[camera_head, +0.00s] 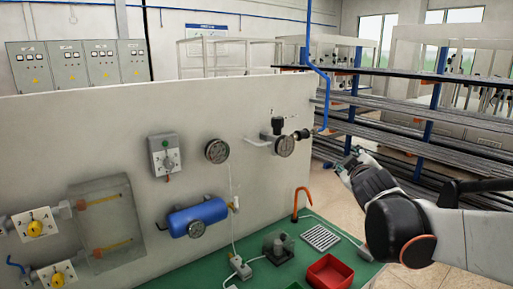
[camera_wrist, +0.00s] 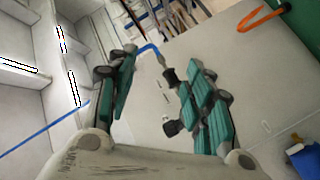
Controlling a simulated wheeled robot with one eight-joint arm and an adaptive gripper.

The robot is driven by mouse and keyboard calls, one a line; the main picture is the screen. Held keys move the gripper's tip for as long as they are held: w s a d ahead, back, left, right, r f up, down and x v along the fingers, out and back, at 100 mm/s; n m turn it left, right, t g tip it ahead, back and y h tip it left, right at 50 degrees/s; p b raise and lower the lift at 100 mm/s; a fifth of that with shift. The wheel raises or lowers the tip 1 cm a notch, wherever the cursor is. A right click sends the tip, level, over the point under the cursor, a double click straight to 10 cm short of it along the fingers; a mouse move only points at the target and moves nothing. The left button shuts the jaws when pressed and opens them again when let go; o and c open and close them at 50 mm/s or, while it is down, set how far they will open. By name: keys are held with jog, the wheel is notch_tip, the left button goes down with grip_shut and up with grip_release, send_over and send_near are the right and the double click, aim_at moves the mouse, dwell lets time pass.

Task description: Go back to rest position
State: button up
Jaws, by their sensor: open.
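My gripper (camera_head: 347,165) is at the right of the head view, held in the air in front of the pipe racks and to the right of the white panel. In the wrist view, my gripper (camera_wrist: 162,62) shows two teal-padded fingers spread apart. Nothing is held between them. The arm comes in from the right edge of the head view. The small size of the gripper there hides its finger detail.
The white panel (camera_head: 90,125) carries a blue cylinder (camera_head: 198,216), gauges and valves. A green bench (camera_head: 215,272) below holds a red tray (camera_head: 331,273) and an orange hook (camera_head: 300,202). Racks of pipes (camera_head: 430,125) stand behind my arm. Some floor (camera_head: 335,205) shows between.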

jog(key=s+a+f+m+g+y, duration=0.1)
jog(key=s+f, duration=0.4)
jog(key=s, duration=0.5)
jog(key=s+a+f+m+g+y, duration=0.1)
jog(key=s+a+f+m+g, duration=0.2)
jog(key=s, duration=0.8)
jog(key=s+a+f+m+g+b, duration=0.1)
jog(key=s+a+f+m+g, duration=0.1)
jog(key=s+f, duration=0.7)
jog(key=s+m+g, duration=0.1)
jog(key=g, duration=0.1)
jog(key=shift+s+a+f+m+g+y, duration=0.2)
jog(key=shift+m+g+y, duration=0.1)
jog(key=shift+g+y, duration=0.1)
